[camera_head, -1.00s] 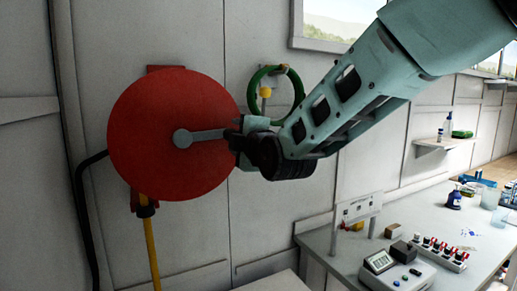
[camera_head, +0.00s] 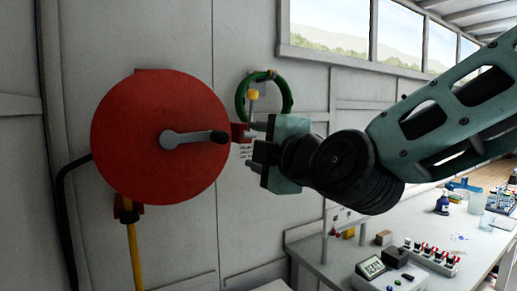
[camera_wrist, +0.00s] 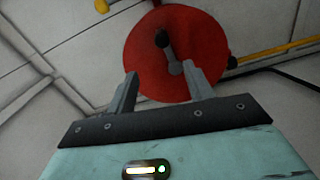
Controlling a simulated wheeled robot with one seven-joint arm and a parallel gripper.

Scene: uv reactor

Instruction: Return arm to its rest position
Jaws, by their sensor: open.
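My gripper (camera_head: 256,143) is open and empty, to the right of the red hose reel (camera_head: 135,140) on the wall. Its two fingers also show apart in the wrist view (camera_wrist: 163,88), pointing towards the reel (camera_wrist: 150,60). The reel's grey crank handle (camera_head: 190,138) with a dark knob lies level and points right, towards my gripper. A gap separates the knob from the fingers in the head view. My arm (camera_head: 440,120) reaches in from the right edge.
A green ring (camera_head: 241,100) with a yellow-topped fitting (camera_head: 252,95) is on the wall just behind my gripper. A bench (camera_head: 335,268) at lower right holds a device with a display (camera_head: 370,267) and several red-topped items. A yellow pipe (camera_head: 135,255) runs below the reel.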

